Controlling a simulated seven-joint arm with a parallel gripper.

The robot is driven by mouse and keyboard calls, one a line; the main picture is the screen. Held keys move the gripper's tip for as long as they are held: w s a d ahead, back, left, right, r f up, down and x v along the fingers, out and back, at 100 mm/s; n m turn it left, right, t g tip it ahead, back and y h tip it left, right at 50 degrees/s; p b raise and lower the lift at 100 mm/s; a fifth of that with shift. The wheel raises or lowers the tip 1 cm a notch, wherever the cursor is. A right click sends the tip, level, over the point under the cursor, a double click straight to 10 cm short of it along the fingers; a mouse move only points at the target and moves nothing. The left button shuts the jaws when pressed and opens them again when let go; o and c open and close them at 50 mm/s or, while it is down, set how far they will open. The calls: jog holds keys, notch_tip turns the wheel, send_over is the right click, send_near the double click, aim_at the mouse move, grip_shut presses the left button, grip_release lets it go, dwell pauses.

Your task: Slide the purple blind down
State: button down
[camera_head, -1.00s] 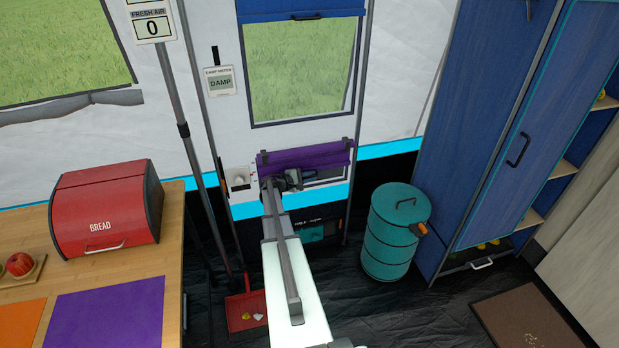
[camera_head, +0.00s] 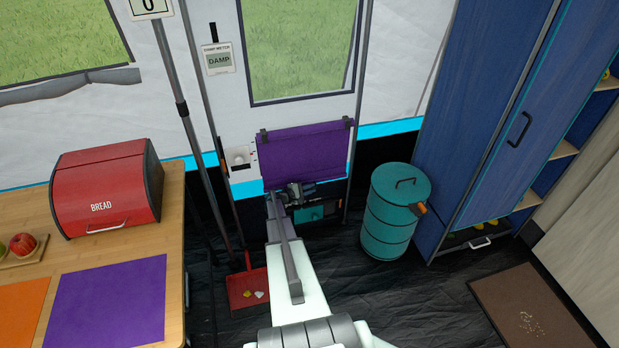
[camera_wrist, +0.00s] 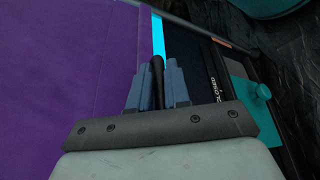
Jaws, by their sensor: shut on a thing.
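The purple blind (camera_head: 306,155) hangs below the window, with its top rail on two clips and its cloth spread downward as a broad panel. It also fills the left of the wrist view (camera_wrist: 60,80). My gripper (camera_head: 291,190) is at the blind's lower edge. In the wrist view my gripper (camera_wrist: 157,88) has its blue fingers shut on a dark handle (camera_wrist: 157,70) at the blind's edge. A dark panel with a teal part (camera_head: 316,211) lies just below the gripper. In the wrist view part of the word "CLOSED" shows on it.
A teal drum (camera_head: 393,215) stands right of my arm. A blue cabinet (camera_head: 490,120) is further right. A wooden table (camera_head: 177,215) with a red bread box (camera_head: 105,187) is at left. A red dustpan (camera_head: 247,290) lies on the floor. A damp meter (camera_head: 218,60) reads "DAMP".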

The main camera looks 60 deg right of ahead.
notch_tip(320, 180, down, 5)
jog(key=shift+f, duration=0.25)
jog(key=c, duration=1.5)
grip_release()
jog(key=shift+o, duration=0.3)
jog(key=v, duration=1.4)
jog(key=shift+s, duration=0.1)
